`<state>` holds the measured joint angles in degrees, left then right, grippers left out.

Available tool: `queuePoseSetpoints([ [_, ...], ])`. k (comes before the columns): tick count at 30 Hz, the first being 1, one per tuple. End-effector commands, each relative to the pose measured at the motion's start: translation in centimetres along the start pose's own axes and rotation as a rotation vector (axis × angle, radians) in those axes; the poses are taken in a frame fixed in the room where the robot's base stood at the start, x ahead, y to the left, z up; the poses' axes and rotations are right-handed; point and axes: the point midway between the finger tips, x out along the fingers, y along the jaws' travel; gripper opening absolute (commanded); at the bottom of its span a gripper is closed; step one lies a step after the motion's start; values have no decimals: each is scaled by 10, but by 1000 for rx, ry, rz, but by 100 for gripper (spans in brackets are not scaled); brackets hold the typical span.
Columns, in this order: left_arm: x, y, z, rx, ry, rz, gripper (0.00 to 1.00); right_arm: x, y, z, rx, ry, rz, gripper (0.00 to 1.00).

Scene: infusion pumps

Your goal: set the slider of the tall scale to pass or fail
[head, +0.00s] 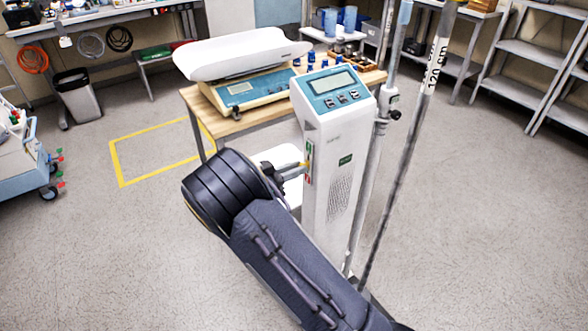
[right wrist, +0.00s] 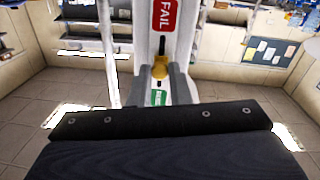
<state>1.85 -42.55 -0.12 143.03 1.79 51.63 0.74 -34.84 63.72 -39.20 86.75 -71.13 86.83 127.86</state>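The tall scale (head: 335,150) is a white column with a blue-framed display, standing right of centre in the head view. Its slider panel is on its left side. In the right wrist view the yellow slider knob (right wrist: 160,68) sits in a dark slot between the red FAIL label (right wrist: 164,15) above and a green label (right wrist: 158,97) below. The slot shows above and below the knob. My right gripper (head: 301,167) is at the panel, its grey fingers on both sides of the knob, apparently closed on it. My left gripper is not in view.
A wooden table (head: 237,121) with a white baby scale (head: 240,57) stands behind the tall scale. A grey pole (head: 405,150) stands to its right. Metal shelves (head: 530,50) are at the back right. The floor at left is open, with a yellow marked square.

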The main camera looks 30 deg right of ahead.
Motion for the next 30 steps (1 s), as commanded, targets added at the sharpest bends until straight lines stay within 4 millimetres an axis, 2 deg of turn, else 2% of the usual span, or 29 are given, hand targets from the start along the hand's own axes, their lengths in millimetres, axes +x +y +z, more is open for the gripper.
queuePoseSetpoints([
  [3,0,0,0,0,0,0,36,0,0,0,0,0,0,0],
  [11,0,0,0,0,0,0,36,0,0,-2,0,0,0,0],
  [19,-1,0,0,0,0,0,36,0,6,-36,2,-1,0,0],
  [27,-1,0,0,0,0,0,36,0,6,-39,1,4,2,0],
  [28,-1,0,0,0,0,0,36,0,6,-39,1,4,2,19],
  [30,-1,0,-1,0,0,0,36,0,6,-39,1,4,2,29],
])
